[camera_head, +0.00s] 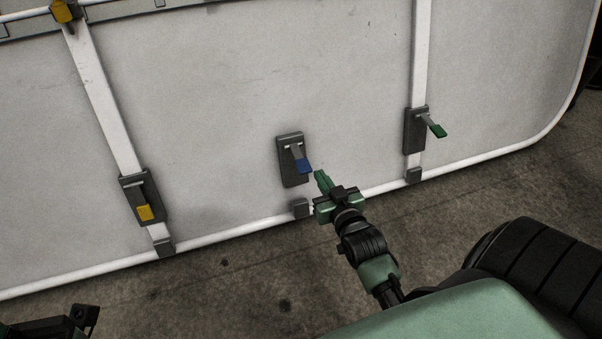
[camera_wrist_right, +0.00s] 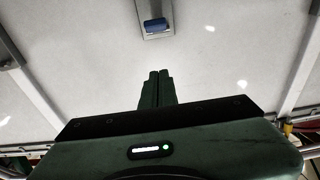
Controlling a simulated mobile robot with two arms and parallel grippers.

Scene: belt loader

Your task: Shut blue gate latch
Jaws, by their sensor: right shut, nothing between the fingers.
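The blue gate latch (camera_head: 304,165) is a short lever with a blue tip on a dark grey plate (camera_head: 290,149), fixed to the pale panel. Its lever sticks out from the plate and points down and to the right. My right gripper (camera_head: 320,176) is shut and empty, just right of and slightly below the blue tip; I cannot tell whether they touch in the head view. In the right wrist view the blue tip (camera_wrist_right: 156,25) lies ahead of the shut fingers (camera_wrist_right: 157,78), with a gap between. At the lower left, part of my left arm shows, and its fingers cannot be made out.
A yellow latch (camera_head: 145,212) sits on the left white strut, and a green latch (camera_head: 437,130) sticks out from the right strut. Another yellow fitting (camera_head: 62,11) is at the top left. A white rail (camera_head: 240,231) runs along the panel's lower edge, above bare dark floor (camera_head: 225,285).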

